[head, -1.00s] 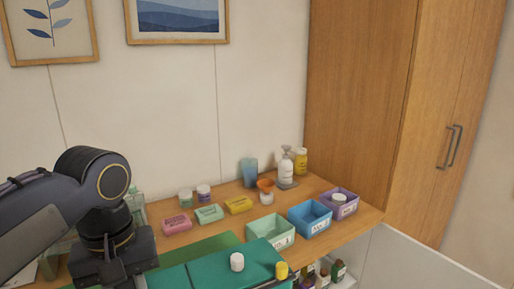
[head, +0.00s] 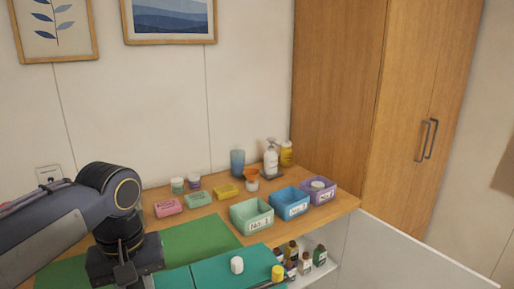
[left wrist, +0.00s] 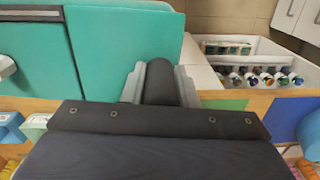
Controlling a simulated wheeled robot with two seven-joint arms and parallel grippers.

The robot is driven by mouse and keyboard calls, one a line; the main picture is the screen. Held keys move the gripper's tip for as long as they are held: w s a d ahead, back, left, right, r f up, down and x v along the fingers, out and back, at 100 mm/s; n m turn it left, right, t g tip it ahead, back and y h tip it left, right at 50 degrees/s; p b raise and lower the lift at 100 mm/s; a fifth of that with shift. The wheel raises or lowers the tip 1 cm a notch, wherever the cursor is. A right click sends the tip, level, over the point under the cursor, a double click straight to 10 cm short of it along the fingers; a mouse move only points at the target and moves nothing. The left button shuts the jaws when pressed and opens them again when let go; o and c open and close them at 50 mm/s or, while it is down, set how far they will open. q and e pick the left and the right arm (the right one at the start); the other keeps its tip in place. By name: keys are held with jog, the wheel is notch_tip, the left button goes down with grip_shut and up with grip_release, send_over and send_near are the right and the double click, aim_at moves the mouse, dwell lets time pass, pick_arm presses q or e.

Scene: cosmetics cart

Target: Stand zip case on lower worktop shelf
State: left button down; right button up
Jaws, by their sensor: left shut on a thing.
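My left gripper (head: 125,272) is low at the left in the head view, over the near side of the worktop. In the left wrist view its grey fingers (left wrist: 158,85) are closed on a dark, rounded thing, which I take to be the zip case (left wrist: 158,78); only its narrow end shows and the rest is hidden. The lower worktop shelf (head: 322,272) is white and lies below the worktop's front edge, with several small bottles on it. It also shows in the left wrist view (left wrist: 285,52), right of the gripper. My right gripper is not in view.
Mint (head: 251,215), blue (head: 290,203) and purple (head: 318,191) tubs line the wooden worktop. A green mat (head: 200,238) is bare. A tall wooden cabinet stands behind.

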pick_arm(q)
jog(key=w+f+m, duration=0.1)
jog(key=w+f, duration=0.2)
jog(key=f, duration=0.7)
jog(key=w+f+m, duration=0.2)
jog(key=f, duration=0.8)
jog(key=w+f+m, duration=0.2)
jog(key=w+f, duration=0.1)
jog(key=f, duration=0.6)
jog(key=shift+w+d+f, duration=0.3)
jog(key=shift+d+f, duration=0.05)
jog(key=shift+f, duration=0.05)
